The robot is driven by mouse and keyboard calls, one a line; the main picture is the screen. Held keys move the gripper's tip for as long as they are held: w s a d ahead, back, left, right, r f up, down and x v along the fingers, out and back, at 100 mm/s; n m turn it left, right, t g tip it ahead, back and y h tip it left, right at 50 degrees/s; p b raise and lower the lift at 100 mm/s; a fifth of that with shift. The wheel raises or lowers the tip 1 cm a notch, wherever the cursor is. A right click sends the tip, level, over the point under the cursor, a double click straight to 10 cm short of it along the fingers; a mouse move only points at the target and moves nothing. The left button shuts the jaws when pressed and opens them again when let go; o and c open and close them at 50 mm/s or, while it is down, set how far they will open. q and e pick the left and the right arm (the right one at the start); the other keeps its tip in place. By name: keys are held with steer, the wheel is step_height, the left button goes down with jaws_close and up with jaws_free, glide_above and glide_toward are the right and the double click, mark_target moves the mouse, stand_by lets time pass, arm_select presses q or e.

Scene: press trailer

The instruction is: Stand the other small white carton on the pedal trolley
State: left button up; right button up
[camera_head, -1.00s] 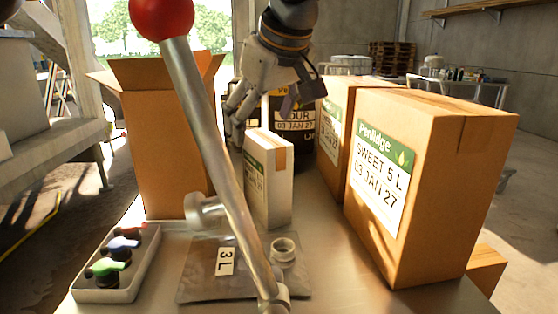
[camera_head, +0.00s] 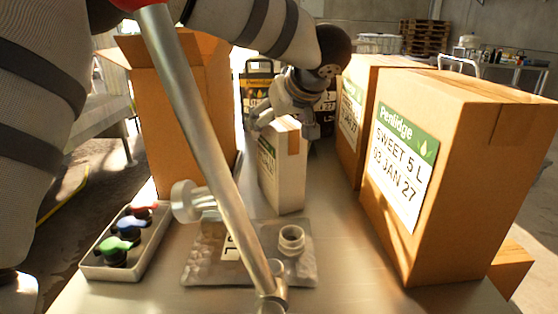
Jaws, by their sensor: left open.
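A small white carton (camera_head: 283,180) with a green label and a tan strip on top stands upright on the steel surface (camera_head: 345,262), behind the lever. My left gripper (camera_head: 282,117) is open at the carton's top, its fingers pointing down. I cannot tell whether the fingers touch the carton. My left arm crosses the top of the view from the left. I cannot make out which thing is the pedal trolley. My right gripper does not show.
A steel lever (camera_head: 190,120) slants across the front. An open brown box (camera_head: 185,125) stands left, large Penlidge cartons (camera_head: 455,190) right. A tray of coloured taps (camera_head: 95,268) and a clear pouch with a spout (camera_head: 205,265) lie in front. Dark containers (camera_head: 258,87) stand behind.

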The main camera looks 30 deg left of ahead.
arm_select(q)
steer(key=c, duration=1.8)
steer(key=shift+r, duration=0.15)
